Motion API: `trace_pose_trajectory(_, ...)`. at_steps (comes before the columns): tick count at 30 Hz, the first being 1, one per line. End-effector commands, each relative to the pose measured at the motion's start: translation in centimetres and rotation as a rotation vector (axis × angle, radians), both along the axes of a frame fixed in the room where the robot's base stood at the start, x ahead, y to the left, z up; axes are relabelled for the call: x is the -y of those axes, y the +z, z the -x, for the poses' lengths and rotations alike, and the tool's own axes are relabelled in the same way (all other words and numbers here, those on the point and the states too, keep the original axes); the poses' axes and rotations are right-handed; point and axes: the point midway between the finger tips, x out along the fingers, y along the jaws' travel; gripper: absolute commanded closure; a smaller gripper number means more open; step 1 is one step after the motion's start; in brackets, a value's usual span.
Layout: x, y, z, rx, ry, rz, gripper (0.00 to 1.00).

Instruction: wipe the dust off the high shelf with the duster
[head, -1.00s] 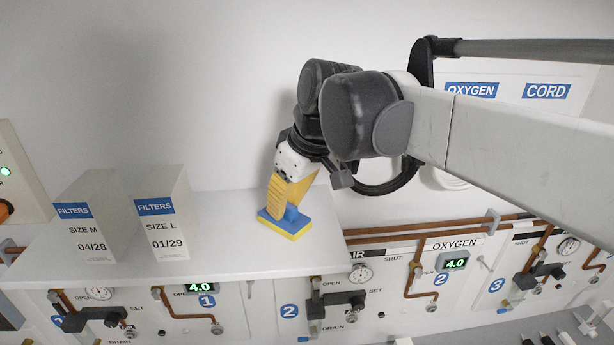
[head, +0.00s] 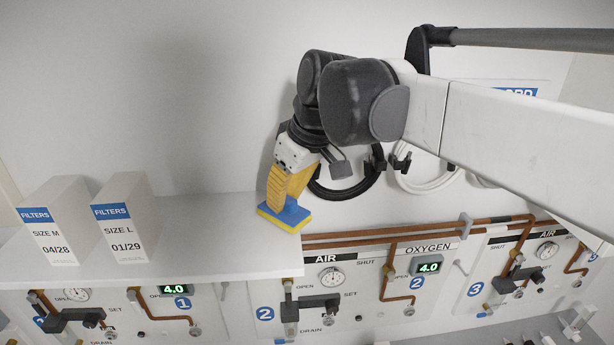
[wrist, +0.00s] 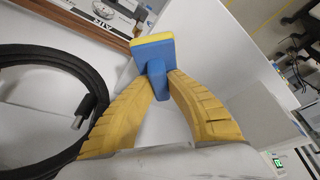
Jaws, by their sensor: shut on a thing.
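The duster (head: 285,216) is a blue block with a yellow pad underneath. My gripper (head: 287,198) has yellow fingers and is shut on the duster's blue handle. In the wrist view the duster (wrist: 153,50) sits between the tips of my gripper (wrist: 156,80). The high shelf (head: 170,255) is a white board on the wall. The duster is at the shelf's right end, with its pad low over or on the top; I cannot tell whether it touches. No dust can be made out on the shelf.
Two white filter boxes, size M (head: 58,222) and size L (head: 124,218), stand on the shelf's left part. Between them and the duster the shelf is clear. Black hose loops (head: 345,190) hang right of my gripper. Copper pipes (head: 400,235) and gauge panels lie below.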

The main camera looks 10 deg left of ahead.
Motion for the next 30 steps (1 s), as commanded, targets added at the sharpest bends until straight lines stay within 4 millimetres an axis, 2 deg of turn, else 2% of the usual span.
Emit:
trace_pose_trajectory(3, -0.1, 1.3, -0.1, -0.001, -0.002, 0.000, 1.00)
trace_pose_trajectory(18, -0.5, 5.5, -0.7, 0.000, -0.011, 0.000, 1.00)
trace_pose_trajectory(30, -0.5, 5.7, -0.7, 0.000, -0.012, 0.000, 1.00)
